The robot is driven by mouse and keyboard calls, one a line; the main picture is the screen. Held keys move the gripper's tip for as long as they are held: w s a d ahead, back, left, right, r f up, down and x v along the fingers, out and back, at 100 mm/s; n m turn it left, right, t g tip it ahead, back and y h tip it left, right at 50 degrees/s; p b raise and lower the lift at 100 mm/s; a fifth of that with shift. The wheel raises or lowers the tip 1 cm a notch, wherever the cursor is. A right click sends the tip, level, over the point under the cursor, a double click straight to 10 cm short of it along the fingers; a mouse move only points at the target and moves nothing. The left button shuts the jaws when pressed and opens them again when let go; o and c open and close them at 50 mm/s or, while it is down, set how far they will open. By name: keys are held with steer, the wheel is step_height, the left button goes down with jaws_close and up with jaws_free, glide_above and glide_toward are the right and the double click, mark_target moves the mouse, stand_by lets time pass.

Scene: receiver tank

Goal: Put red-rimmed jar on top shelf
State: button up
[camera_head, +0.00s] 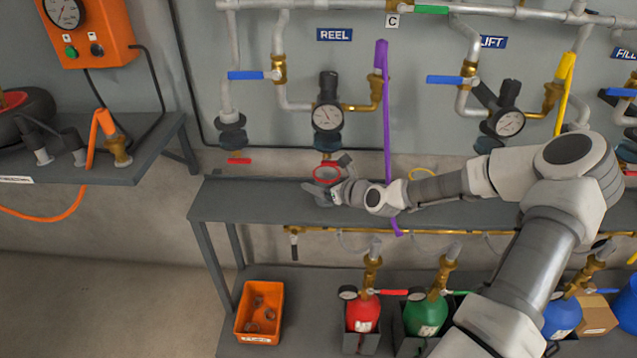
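The red-rimmed jar (318,176) is over the grey upper shelf (260,200), left of the middle of the picture. Its round red rim faces up, and its body is mostly hidden by my gripper. My gripper (331,176) reaches in from the right, with one finger at the near left side of the jar and another part at its right side. I cannot tell whether the fingers touch the jar, or whether the jar rests on the shelf or hangs just above it.
A yellow-rimmed jar (422,169) stands behind my arm. A purple strap (383,110) hangs from the pipework. Gauges (327,117) and valves line the wall. Below are an orange bin (260,312), a red cylinder (362,312) and a green cylinder (425,315). The shelf's left end is clear.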

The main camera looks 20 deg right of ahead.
steer(key=shift+f, duration=0.1)
steer(key=o, duration=1.2)
steer(key=shift+o, duration=0.2)
steer(key=p+v, duration=0.4)
steer(key=v, duration=0.6)
steer(key=shift+s+r, duration=0.1)
steer(key=shift+r, duration=0.15)
steer(key=shift+p+v, duration=0.4)
steer(key=shift+v, duration=0.5)
steer(key=shift+f, duration=0.15)
